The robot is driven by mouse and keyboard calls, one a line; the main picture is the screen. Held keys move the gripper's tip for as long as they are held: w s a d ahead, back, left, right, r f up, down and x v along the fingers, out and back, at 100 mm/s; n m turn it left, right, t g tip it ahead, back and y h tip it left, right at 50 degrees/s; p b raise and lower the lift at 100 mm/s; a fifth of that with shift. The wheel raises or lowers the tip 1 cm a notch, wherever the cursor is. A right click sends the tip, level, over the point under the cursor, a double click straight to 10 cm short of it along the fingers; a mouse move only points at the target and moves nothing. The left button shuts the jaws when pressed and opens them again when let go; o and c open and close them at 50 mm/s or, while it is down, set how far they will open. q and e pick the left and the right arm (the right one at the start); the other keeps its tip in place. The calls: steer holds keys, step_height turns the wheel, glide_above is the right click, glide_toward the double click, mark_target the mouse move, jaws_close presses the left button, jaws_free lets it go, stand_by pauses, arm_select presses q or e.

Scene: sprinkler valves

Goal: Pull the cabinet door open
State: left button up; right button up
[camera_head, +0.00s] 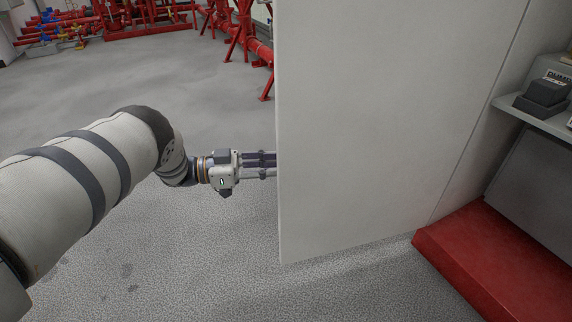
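The cabinet door (375,130) is a large pale grey panel standing swung out from the cabinet, with its free edge to the left. My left gripper (268,166) reaches in from the left at that free edge. Its dark fingers run to the door's edge and their tips are hidden behind the panel, so I cannot tell whether they touch or hold anything. No handle shows on the side facing me. My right gripper is not in view.
The cabinet's inside shows at right, with a shelf (545,120) bearing a dark box (541,97). A red base (490,262) runs along the bottom. Red pipes (140,22) stand at the back. The grey floor (170,265) at left is clear.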

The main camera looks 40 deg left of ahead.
arm_select(q)
steer(key=v, duration=0.8)
steer(key=shift+s+a, duration=0.3)
